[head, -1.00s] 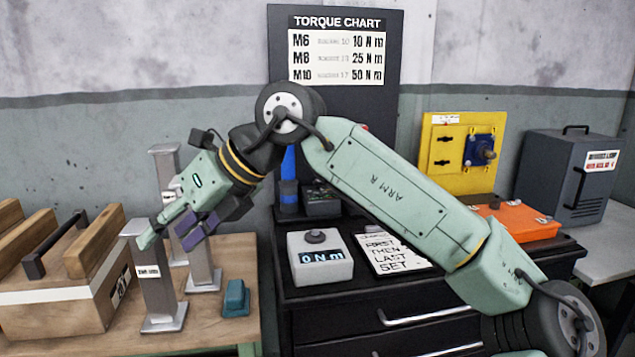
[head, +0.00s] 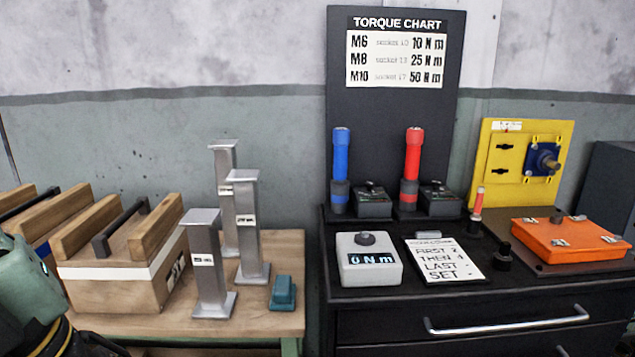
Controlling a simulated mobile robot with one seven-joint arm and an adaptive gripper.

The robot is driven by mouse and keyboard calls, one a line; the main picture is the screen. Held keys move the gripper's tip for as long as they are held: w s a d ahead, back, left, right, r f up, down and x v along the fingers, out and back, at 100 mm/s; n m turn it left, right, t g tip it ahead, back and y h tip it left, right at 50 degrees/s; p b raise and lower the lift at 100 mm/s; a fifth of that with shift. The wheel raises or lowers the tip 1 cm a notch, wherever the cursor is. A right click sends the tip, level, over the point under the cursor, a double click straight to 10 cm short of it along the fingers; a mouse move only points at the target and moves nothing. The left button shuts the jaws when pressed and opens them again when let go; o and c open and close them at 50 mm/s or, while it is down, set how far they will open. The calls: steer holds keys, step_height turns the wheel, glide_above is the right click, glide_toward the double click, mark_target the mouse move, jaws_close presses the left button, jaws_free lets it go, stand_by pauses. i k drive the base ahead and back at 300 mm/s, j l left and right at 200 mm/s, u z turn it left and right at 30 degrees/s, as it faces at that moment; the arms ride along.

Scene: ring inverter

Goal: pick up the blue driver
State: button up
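The blue driver (head: 341,165) stands upright on the black cabinet, at the left in front of the torque chart board. It has a blue upper body and a dark lower part, and nothing covers it. A similar red driver (head: 412,165) stands upright to its right. Part of my arm shows at the lower left edge of the head view, far from the blue driver. My gripper's fingers are outside the picture.
A black box (head: 373,201) stands right of the blue driver. A grey torque meter (head: 369,262) and a white note card (head: 444,260) lie in front. Metal posts (head: 207,265) stand on the wooden bench to the left. An orange case (head: 567,243) lies at right.

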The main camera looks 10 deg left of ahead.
mark_target(340, 136)
steer(key=i+l+z, duration=0.1)
steer(key=i+z, duration=0.5)
steer(key=z, duration=0.15)
steer(key=i+j+z, duration=0.1)
steer(key=i+z, duration=0.25)
steer(key=l+u, duration=0.1)
steer(key=u, duration=2.7)
steer(key=k+l+u, duration=0.1)
steer(key=l+u, duration=0.2)
steer(key=k+l+u, duration=0.15)
steer(key=l+u, duration=0.15)
steer(key=k+l+u, duration=0.55)
steer(key=k+l, duration=0.35)
steer(key=l, duration=0.15)
